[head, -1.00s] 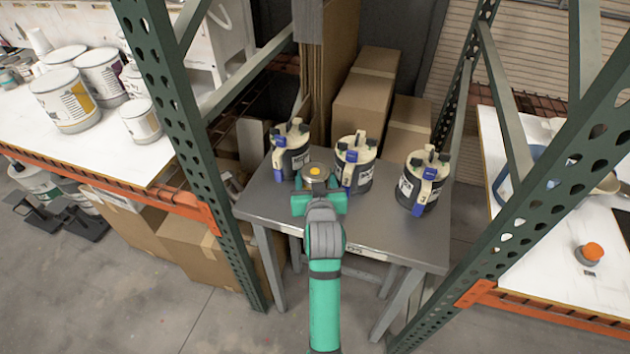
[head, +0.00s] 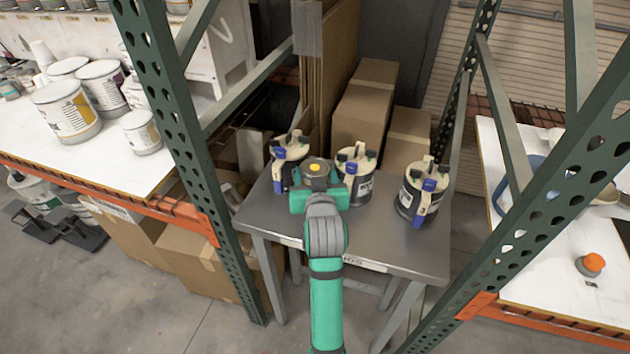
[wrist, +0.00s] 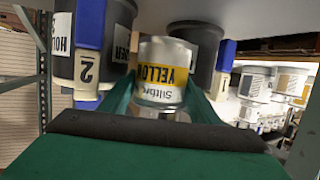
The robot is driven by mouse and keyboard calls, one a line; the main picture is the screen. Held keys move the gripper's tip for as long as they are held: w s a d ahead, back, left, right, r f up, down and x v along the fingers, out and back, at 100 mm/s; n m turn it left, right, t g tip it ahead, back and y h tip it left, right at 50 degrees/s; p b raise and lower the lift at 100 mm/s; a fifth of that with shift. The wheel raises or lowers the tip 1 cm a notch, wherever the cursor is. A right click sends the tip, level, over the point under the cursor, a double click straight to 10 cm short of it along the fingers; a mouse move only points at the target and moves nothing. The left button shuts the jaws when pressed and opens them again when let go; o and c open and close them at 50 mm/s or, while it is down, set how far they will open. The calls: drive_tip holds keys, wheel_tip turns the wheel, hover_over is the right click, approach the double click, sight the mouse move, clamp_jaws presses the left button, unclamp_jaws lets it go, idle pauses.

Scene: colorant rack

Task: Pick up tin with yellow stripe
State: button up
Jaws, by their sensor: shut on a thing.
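A small tin with a yellow stripe (wrist: 164,72), lettered YELLOW, shows upside down in the wrist view. My gripper (wrist: 160,98) is shut on it, with a green finger on each side. Whether the tin touches the table cannot be told.
Green rack posts (head: 175,120) flank the table. Cardboard boxes (head: 365,105) are behind. More tins (head: 68,110) stand on the left bench.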

drive_tip(key=shift+r, duration=6)
